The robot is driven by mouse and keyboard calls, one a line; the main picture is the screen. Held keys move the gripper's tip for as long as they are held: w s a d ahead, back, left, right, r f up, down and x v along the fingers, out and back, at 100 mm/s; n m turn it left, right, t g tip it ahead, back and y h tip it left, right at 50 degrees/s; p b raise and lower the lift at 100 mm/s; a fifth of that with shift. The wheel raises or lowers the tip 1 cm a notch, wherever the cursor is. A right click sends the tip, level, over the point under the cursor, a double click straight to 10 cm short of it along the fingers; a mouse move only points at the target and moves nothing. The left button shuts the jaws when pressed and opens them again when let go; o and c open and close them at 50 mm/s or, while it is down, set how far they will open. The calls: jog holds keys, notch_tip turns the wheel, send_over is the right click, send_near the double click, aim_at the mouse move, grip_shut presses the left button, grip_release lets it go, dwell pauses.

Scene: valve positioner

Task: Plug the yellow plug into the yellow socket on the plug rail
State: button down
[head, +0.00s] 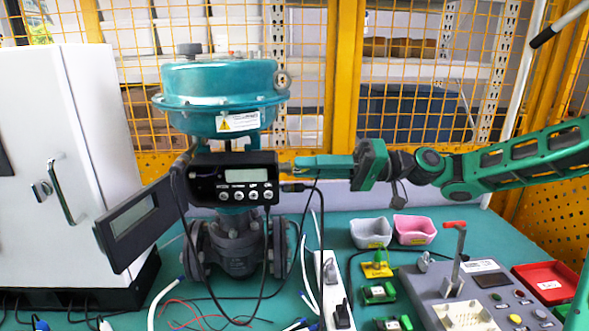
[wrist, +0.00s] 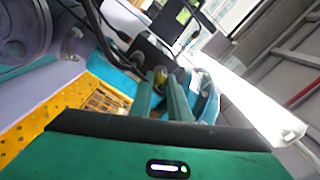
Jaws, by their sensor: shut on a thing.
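My gripper (head: 293,167) is at the right side of the black positioner (head: 233,178), which is mounted in front of the teal valve actuator (head: 220,95). Its fingers point left and are closed on a small yellowish piece, which shows between the fingertips in the wrist view (wrist: 159,76). I cannot tell whether this piece is a plug or part of the positioner. On the table, a yellow block (head: 377,269) with a green top sits right of a white strip (head: 333,290) carrying dark plugs. I cannot tell which thing is the plug rail or the yellow socket.
Green blocks (head: 380,293) sit in front of the yellow block. A grey bin (head: 371,233) and a pink bin (head: 414,230) stand behind. A grey device with a red-handled lever (head: 456,226) and a red tray (head: 550,282) are at right. Dark cables hang below the positioner.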

jog(key=shift+w+d+f, duration=0.1)
jog(key=shift+f, duration=0.05)
jog(key=shift+d, duration=0.5)
jog(key=shift+d, duration=0.35)
jog(key=d, duration=0.3)
jog(key=shift+d, duration=0.3)
dwell(0.3)
dwell(0.3)
